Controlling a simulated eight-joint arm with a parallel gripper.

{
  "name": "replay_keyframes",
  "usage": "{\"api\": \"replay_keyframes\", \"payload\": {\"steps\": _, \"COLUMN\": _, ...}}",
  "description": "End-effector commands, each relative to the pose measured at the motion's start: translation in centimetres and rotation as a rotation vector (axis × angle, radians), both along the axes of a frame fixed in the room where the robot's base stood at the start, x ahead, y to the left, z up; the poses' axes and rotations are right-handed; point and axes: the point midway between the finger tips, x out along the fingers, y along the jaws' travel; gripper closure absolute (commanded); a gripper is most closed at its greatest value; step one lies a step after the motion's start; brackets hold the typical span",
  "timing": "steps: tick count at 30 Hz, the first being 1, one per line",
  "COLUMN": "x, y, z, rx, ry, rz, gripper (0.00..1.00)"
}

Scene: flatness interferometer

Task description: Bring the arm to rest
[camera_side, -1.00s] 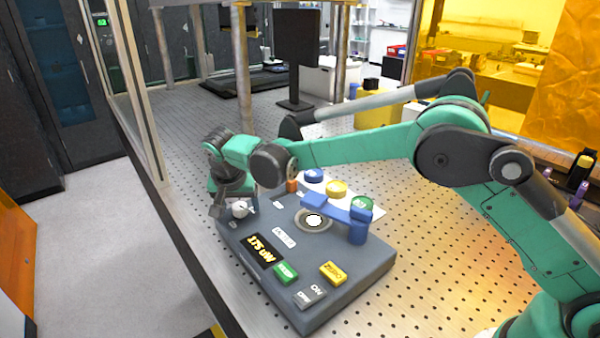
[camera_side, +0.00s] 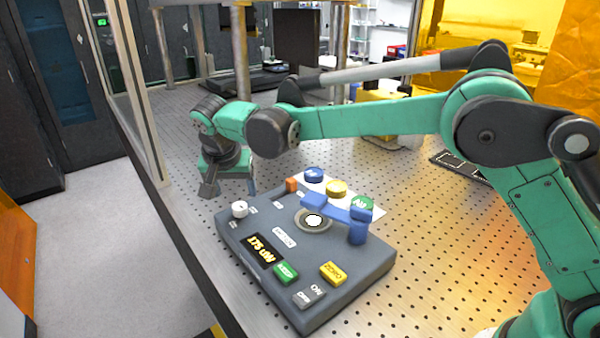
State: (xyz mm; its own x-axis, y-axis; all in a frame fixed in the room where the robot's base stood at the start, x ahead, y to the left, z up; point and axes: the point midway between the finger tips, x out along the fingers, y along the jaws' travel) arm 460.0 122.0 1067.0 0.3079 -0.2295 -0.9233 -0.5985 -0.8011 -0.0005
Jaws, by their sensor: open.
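My green and black arm reaches in from the right. My gripper (camera_side: 230,190) points down above the perforated table, at the far left of the grey instrument box (camera_side: 335,295). It is open and empty, with its fingers spread apart. It is clear of the white knob (camera_side: 239,209) on the box's left corner. The box carries a lit yellow display (camera_side: 261,250), a green button (camera_side: 286,273), a yellow button (camera_side: 333,273) and a grey on/off switch (camera_side: 309,296). A blue arm (camera_side: 335,210) on a post reaches over a round bright port (camera_side: 313,220).
Behind the box, a white sheet (camera_side: 377,212) holds blue (camera_side: 314,174), yellow (camera_side: 336,188) and green (camera_side: 362,203) discs. An orange block (camera_side: 292,184) sits at the box's back edge. A metal post (camera_side: 242,70) stands behind my gripper. The table's left side is clear.

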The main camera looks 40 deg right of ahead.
Motion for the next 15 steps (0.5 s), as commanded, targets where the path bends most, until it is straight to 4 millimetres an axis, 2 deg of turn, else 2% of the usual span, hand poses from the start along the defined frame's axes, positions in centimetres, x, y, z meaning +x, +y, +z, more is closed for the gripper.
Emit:
{"api": "replay_keyframes", "payload": {"steps": 4, "x": -0.4, "y": -0.7, "z": 0.8, "rx": 0.005, "ry": 0.000, "rz": 0.023, "gripper": 0.30}}
{"api": "replay_keyframes", "payload": {"steps": 8, "x": -2.0, "y": -2.6, "z": 2.9, "rx": 0.017, "ry": -0.007, "rz": 0.095, "gripper": 0.30}}
{"api": "replay_keyframes", "payload": {"steps": 12, "x": -5.1, "y": -5.3, "z": 5.3, "rx": 0.028, "ry": -0.026, "rz": 0.209, "gripper": 0.30}}
{"api": "replay_keyframes", "payload": {"steps": 15, "x": -7.6, "y": -7.0, "z": 6.3, "rx": 0.030, "ry": -0.047, "rz": 0.288, "gripper": 0.30}}
